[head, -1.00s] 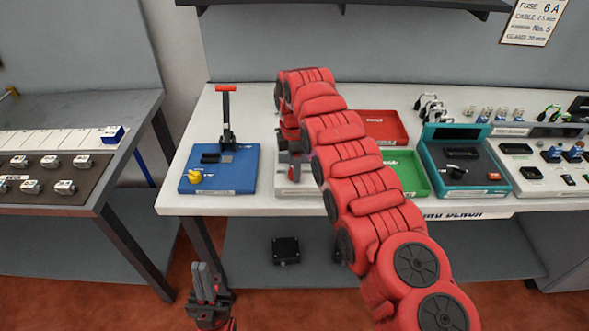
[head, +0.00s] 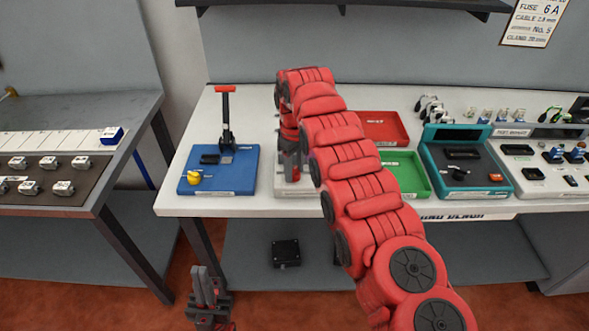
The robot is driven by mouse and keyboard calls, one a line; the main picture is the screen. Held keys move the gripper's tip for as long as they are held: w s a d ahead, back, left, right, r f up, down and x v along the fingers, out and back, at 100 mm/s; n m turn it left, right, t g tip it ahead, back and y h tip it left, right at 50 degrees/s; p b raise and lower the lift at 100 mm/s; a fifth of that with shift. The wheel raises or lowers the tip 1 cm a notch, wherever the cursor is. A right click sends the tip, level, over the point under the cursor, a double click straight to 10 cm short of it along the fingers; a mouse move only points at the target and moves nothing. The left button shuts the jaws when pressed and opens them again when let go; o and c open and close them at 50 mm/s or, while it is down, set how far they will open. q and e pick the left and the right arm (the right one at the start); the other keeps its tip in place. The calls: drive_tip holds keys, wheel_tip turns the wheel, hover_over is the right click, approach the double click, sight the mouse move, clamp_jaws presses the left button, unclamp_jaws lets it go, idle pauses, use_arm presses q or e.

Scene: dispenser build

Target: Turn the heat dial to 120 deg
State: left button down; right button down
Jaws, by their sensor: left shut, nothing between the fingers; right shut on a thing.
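My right gripper (head: 291,174) points down onto a pale unit (head: 297,188) on the bench, right of the blue base. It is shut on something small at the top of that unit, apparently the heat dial. The fingers and my red arm hide the dial, so its marks and angle cannot be read. My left gripper (head: 206,287) is shut and empty, low in front of the bench and well away from the unit.
A blue base (head: 223,183) with a red-handled lever (head: 226,115) and a yellow knob (head: 194,178) stands left of the unit. Red (head: 386,127) and green (head: 409,176) trays and a teal box (head: 463,188) lie right. A shelf (head: 345,4) hangs above.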

sight(294, 170)
drive_tip(key=m, duration=0.7)
drive_tip(key=shift+r, duration=0.1)
idle(0.5)
drive_tip(key=shift+c, duration=2.2)
unclamp_jaws()
wheel_tip(294, 170, up, 17)
drive_tip(key=p, duration=1.7)
drive_tip(key=shift+r, duration=0.2)
drive_tip(key=shift+f, duration=0.1)
